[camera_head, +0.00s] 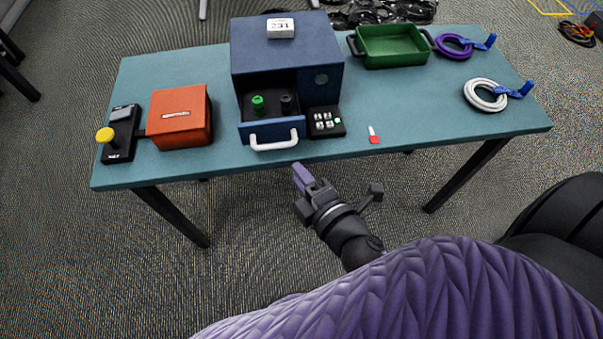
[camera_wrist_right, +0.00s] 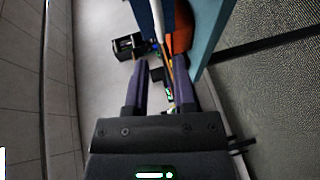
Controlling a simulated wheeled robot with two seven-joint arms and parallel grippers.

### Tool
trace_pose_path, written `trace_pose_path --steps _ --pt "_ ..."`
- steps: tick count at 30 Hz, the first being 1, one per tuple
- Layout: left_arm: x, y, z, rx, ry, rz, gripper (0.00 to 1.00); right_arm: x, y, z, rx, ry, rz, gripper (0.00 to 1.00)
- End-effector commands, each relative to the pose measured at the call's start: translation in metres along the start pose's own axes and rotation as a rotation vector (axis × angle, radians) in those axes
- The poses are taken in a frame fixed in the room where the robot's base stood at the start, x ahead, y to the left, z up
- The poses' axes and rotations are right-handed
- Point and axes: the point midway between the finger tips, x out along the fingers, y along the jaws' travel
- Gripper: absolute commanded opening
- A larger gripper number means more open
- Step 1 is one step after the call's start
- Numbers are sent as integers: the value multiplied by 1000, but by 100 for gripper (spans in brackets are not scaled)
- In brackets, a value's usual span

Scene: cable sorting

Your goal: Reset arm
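My right gripper (camera_head: 303,180) is in front of the table, just below its front edge and lower right of the white drawer handle (camera_head: 274,141). In the right wrist view its two purple fingers (camera_wrist_right: 161,72) are apart with nothing between them. The blue drawer cabinet (camera_head: 285,50) stands on the table with its drawer (camera_head: 270,130) pulled out. A green spool-like piece (camera_head: 258,105) and a dark one (camera_head: 287,104) stand in the drawer. My left gripper is not in view.
Open floor lies in front.

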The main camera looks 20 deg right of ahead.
Motion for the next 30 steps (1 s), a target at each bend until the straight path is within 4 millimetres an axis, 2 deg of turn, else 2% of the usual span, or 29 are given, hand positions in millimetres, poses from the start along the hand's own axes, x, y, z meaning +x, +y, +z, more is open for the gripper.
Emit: trace_pose_path --steps 11,13,14,16,17,18,19,20,21,23,24,27,30 --pt "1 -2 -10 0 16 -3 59 0 0 0 1 0 -1 32" --pt "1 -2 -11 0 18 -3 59 0 -12 1 31 -4 -31 32" --pt "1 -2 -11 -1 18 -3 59 0 -24 3 61 -10 -64 32" --pt "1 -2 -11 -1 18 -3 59 -4 -73 8 188 -41 -194 32" --pt "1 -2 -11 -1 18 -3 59 -9 -101 12 262 -68 -269 32" --pt "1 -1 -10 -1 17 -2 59 -20 -141 17 370 -121 -378 32" --pt "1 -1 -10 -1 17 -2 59 -32 -171 22 454 -170 -461 32" --pt "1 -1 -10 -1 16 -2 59 -46 -200 26 535 -228 -542 32" --pt "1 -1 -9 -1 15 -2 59 -68 -235 33 639 -317 -644 32" --pt "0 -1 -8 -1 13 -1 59 -107 -280 42 777 -470 -778 32" --pt "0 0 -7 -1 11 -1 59 -134 -304 48 857 -576 -850 32" --pt "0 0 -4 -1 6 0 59 -196 -341 60 999 -825 -971 32" --pt "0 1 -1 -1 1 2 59 -236 -356 67 1075 -993 -1025 32"
